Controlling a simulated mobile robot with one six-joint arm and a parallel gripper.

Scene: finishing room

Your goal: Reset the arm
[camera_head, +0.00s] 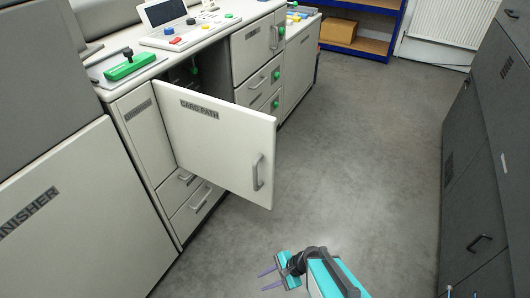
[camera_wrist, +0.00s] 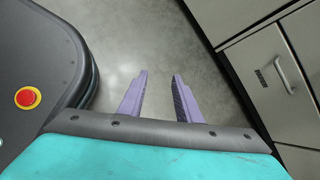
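My gripper (camera_head: 268,279) is at the bottom of the head view, at the end of my teal arm, over the grey floor. It points left, toward the cabinets, and touches nothing that I can see. In the wrist view the two purple fingers of my gripper (camera_wrist: 158,98) stand apart with bare floor between them. It is open and empty.
A cabinet door labelled CARD PATH (camera_head: 215,140) stands open into the aisle, ahead of my gripper. A FINISHER cabinet (camera_head: 75,215) is at the left. Dark cabinets (camera_head: 490,150) line the right. The floor (camera_head: 365,150) between is clear.

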